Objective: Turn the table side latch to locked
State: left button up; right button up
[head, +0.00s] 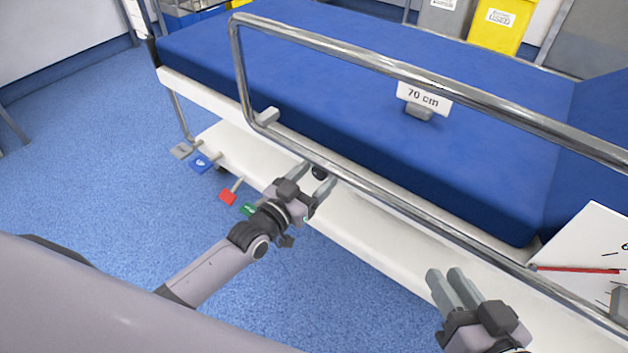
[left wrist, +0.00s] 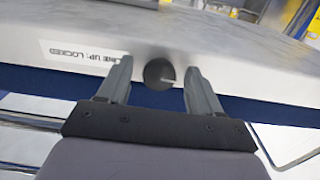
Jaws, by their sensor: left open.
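The table side latch is a round dark knob (left wrist: 159,74) on the pale side rail (left wrist: 225,78) of the table. A short light line on its face points to the right in the left wrist view. A label (left wrist: 85,54) reading "LINE UP: LOCKED" appears upside down, left of the knob. In the head view the knob (head: 319,172) shows just below the metal rail. My left gripper (head: 316,178) is open, with its fingers on either side of the knob; contact is not clear. My right gripper (head: 446,274) is empty, its fingers close together, near the table's side at lower right.
A metal guard rail (head: 340,56) runs along the blue mattress (head: 330,90), above my left gripper. A "70 cm" sign (head: 424,98) is at the rail. Red (head: 228,197), blue (head: 201,163) and green (head: 248,210) pedals stick out low.

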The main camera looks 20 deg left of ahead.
pick_arm(q)
jog(key=c, duration=1.1)
jog(key=shift+o, duration=0.2)
